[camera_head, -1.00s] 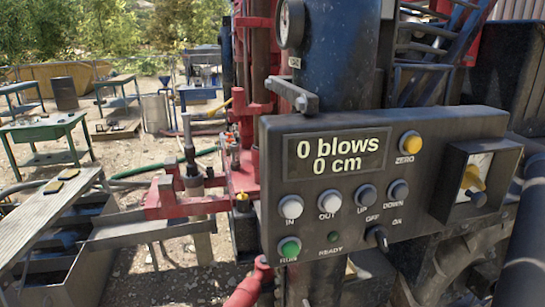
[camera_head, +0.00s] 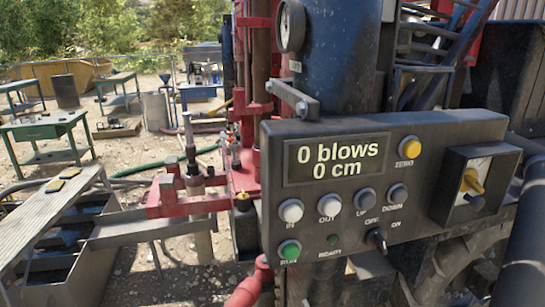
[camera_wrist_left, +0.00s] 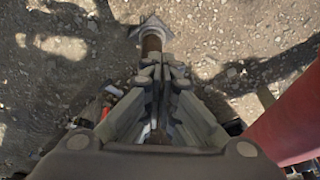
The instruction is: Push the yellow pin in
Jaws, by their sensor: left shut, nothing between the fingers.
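A small yellow-topped dark piece (camera_head: 242,198), which may be the yellow pin, stands upright beside the red frame (camera_head: 165,200), just left of the control panel. How far in it sits I cannot tell. My left gripper (camera_wrist_left: 161,72) shows in the left wrist view, fingers together and empty. It is above the ground, close to a brown rod-like piece (camera_wrist_left: 152,42) with a grey pointed end. Whether they touch is unclear. No yellow pin can be made out in that view. Neither gripper shows in the head view.
A metal trough (camera_head: 60,260) with a plank lies at lower left. A red tube (camera_wrist_left: 285,130) runs along the wrist view's right side.

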